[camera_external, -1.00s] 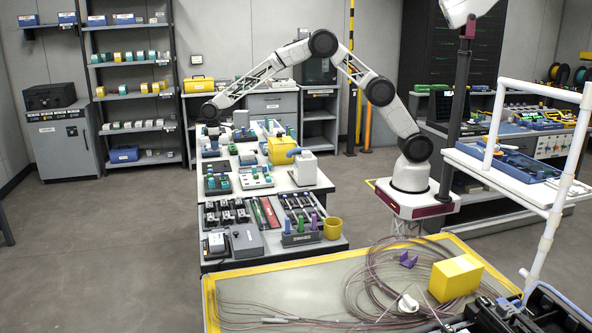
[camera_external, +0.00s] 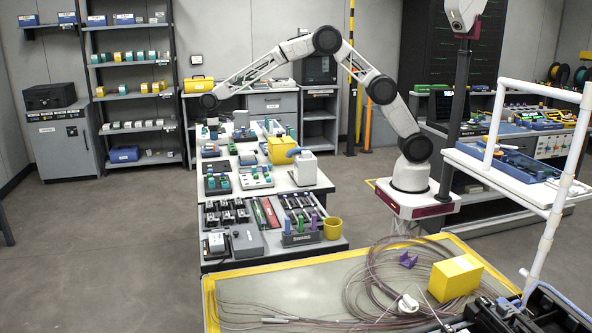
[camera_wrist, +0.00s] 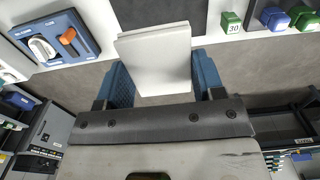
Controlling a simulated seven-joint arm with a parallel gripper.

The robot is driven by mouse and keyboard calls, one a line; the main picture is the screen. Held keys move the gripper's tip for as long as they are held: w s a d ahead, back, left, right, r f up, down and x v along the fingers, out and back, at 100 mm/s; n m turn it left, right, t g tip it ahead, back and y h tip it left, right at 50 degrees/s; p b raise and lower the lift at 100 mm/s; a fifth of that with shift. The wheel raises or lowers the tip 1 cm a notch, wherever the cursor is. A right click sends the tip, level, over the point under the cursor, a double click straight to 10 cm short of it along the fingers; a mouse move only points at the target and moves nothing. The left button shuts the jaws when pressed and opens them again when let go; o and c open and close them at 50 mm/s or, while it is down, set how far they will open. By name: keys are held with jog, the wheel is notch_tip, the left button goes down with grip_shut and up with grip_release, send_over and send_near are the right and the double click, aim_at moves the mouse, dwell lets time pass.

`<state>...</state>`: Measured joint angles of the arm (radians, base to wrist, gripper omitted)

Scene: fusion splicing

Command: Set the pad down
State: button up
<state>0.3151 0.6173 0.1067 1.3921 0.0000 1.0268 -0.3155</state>
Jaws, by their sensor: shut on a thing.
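The pad (camera_wrist: 156,56) is a white, flat, block-like piece in the wrist view. My gripper (camera_wrist: 163,84) is shut on it, with one blue finger on each side. In the external view my gripper (camera_external: 212,128) is at the far left end of the long white bench, and the pad is too small to make out there. In the wrist view the pad overlaps the bench edge and the grey floor. I cannot tell its exact height.
The wrist view shows a blue tray with an orange-handled tool (camera_wrist: 58,40) at left and a green block marked 30 (camera_wrist: 230,22) at right. Grey shelving stands behind.

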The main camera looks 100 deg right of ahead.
jog(key=s+a+n, duration=0.3)
jog(key=a, duration=1.5)
jog(key=s+a+n, duration=0.3)
jog(key=s+a, duration=0.1)
jog(key=a, duration=1.4)
jog(key=s+a+n, duration=0.3)
jog(key=a, duration=1.5)
jog(key=s+a+n, duration=0.9)
jog(key=s+a, duration=2.4)
jog(key=s, duration=0.2)
notch_tip(320, 180, down, 10)
jog(key=shift+r, duration=0.2)
jog(key=shift+f, duration=0.25)
jog(key=w+a, duration=0.3)
jog(key=a, duration=0.1)
jog(key=w+a+f, duration=0.1)
jog(key=w+a, duration=0.2)
jog(key=w, duration=0.1)
jog(key=w+a, duration=0.4)
jog(key=shift+a+f, duration=0.25)
jog(key=shift+a, duration=0.05)
